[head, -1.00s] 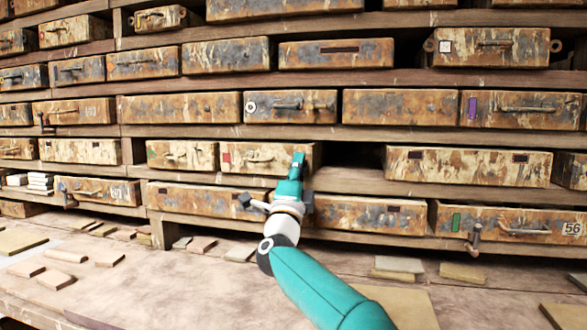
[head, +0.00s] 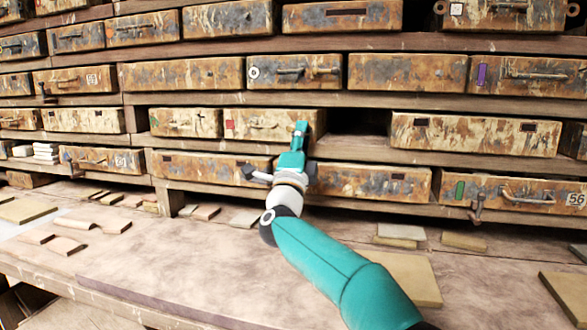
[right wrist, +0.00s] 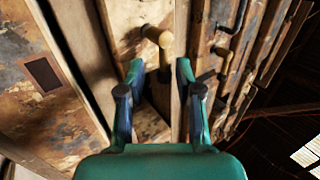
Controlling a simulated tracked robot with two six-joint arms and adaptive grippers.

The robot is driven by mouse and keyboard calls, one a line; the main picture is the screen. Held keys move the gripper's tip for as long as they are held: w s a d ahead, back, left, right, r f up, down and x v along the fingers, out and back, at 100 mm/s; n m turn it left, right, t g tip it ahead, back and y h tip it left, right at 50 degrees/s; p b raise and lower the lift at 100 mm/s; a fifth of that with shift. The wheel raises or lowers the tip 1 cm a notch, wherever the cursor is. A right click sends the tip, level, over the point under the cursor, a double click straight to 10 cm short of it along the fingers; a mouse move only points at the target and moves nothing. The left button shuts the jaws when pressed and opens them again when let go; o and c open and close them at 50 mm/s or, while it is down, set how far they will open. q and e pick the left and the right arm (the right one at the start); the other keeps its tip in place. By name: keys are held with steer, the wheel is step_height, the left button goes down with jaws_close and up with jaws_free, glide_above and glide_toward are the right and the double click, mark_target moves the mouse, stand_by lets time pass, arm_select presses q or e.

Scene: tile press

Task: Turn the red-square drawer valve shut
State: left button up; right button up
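In the right wrist view, a brass-coloured valve knob (right wrist: 156,36) on a stem lies ahead of the fingertips. My right gripper's fingers (right wrist: 160,70) are apart there, with nothing between them. I cannot tell the valve's turn position. My left gripper is not in view.
A green-square drawer (head: 520,193) with its own valve (head: 477,208) is at lower right. Shelf boards run close above and below the drawers. A second brass fitting (right wrist: 222,54) shows in the right wrist view. Tiles (head: 400,232) lie on the bench (head: 180,262).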

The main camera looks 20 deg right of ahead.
steer(key=v, duration=1.1)
